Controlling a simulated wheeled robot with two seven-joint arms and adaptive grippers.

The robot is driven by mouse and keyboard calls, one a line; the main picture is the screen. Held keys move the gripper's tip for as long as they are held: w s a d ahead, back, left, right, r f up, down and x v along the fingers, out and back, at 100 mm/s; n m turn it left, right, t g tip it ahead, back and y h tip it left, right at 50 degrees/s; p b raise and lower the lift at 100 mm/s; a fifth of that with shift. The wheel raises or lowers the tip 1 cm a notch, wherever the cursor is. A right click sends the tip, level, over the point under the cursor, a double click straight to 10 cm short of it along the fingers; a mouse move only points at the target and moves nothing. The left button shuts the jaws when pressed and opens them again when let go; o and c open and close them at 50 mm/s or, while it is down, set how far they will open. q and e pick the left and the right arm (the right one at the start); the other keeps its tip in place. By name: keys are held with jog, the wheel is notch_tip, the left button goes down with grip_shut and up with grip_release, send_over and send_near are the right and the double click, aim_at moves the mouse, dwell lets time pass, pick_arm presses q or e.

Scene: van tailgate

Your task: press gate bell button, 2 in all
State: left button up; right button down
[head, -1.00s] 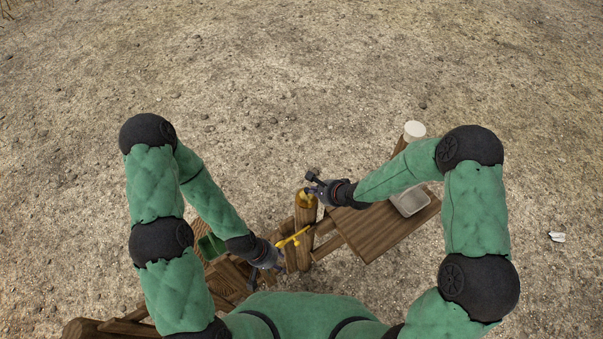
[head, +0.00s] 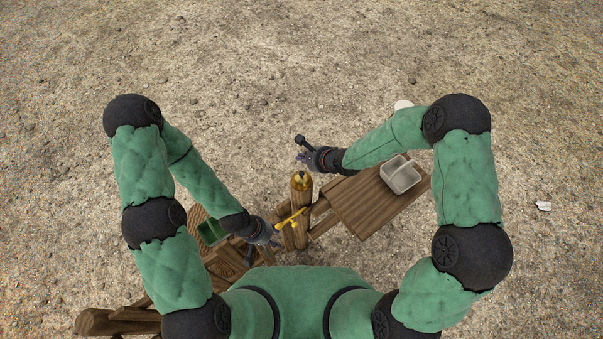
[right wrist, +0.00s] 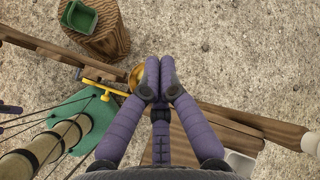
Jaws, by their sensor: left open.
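The round golden gate bell button (head: 301,180) sits on top of a wooden post in the head view. In the right wrist view the golden bell (right wrist: 136,77) shows just left of my fingers, partly hidden by them. My right gripper (head: 301,152) is beyond the post top, apart from the bell in the head view. In the right wrist view my right gripper's fingers (right wrist: 160,64) are together with nothing visible between them. My left gripper (head: 276,243) is open, low beside the yellow latch bar (head: 290,219); its fingertips are small and hard to make out.
A wooden table (head: 362,207) with a pale tray (head: 400,175) stands right of the post. A green bin (head: 211,232) rests on a stump (head: 197,215) at left. Wooden rails run both ways from the post. Bare gravel lies beyond.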

aim_at(303, 175)
notch_tip(303, 175, down, 8)
jog(key=b, duration=0.7)
jog(key=shift+r, duration=0.25)
jog(key=shift+f, duration=0.35)
jog(key=shift+f, duration=0.15)
dwell(0.6)
jog(key=shift+f, duration=0.25)
jog(key=shift+f+b, duration=0.4)
jog(key=shift+f, duration=0.15)
dwell(0.8)
jog(key=shift+r, duration=0.15)
jog(key=shift+r+p, duration=0.85)
jog(key=shift+p, duration=0.2)
